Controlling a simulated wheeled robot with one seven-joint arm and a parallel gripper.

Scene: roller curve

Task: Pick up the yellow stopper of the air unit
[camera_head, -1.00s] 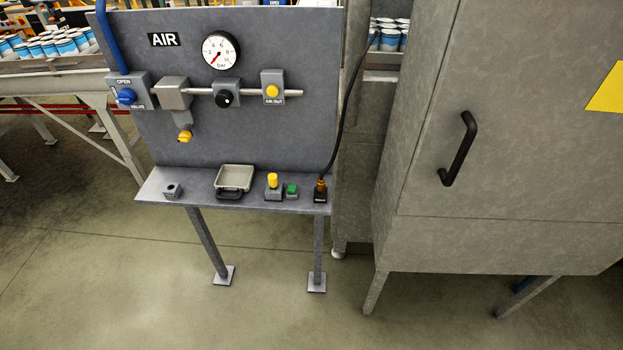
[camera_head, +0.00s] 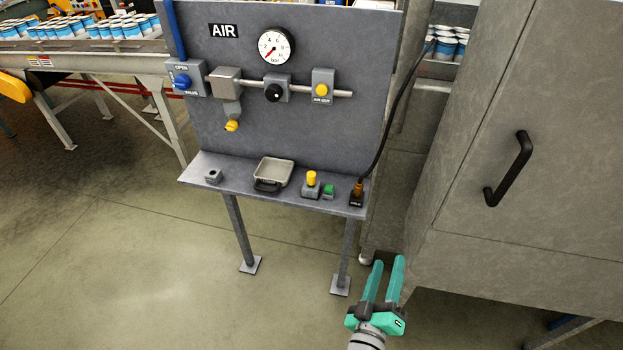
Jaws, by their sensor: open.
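The air unit is a grey upright panel (camera_head: 330,130) marked AIR, with a narrow shelf (camera_head: 235,185) at its foot. A yellow cylinder (camera_head: 311,177), which looks like the stopper, stands upright in a grey block (camera_head: 310,192) on the shelf. Other yellow parts are a knob (camera_head: 232,126) under the left fitting and a round piece (camera_head: 321,90) on the AIR OUT block. My teal gripper (camera_head: 387,266) is open and empty at the lower right, fingers pointing up the picture. In the picture it is below and right of the shelf, apart from it.
On the shelf are a small block with a hole (camera_head: 213,176), a shallow tray (camera_head: 274,171) with a black handle, a green button (camera_head: 328,190) and a black socket with a cable (camera_head: 357,195). A large grey cabinet (camera_head: 560,220) stands close on the right. Floor in front is clear.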

